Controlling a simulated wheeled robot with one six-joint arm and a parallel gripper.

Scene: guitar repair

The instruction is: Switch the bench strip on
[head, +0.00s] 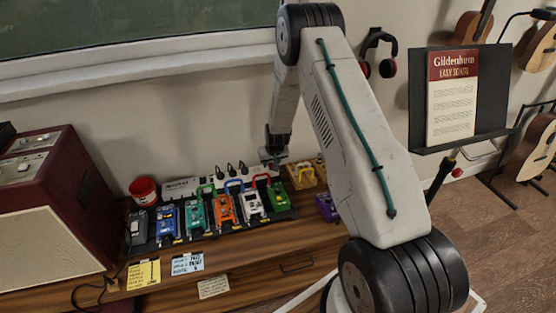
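The bench strip (181,187) looks like a long white bar with dark lettering at its left end. It lies at the back of the wooden bench against the wall, behind a row of pedals, with several black plugs along it. My gripper (275,167) points down at the strip's right end. It is small and dark here, and I cannot tell whether it touches the strip or whether its fingers are open. The gripper hides part of that end, and I cannot make out the switch or its state.
Several coloured pedals with patch cables stand on a dark board (190,239) in front of the strip. A red tub (143,191) and a maroon amplifier (50,210) are to the left. A purple pedal (326,207) and a wooden block (302,176) are to the right. A music stand (418,105) stands farther right.

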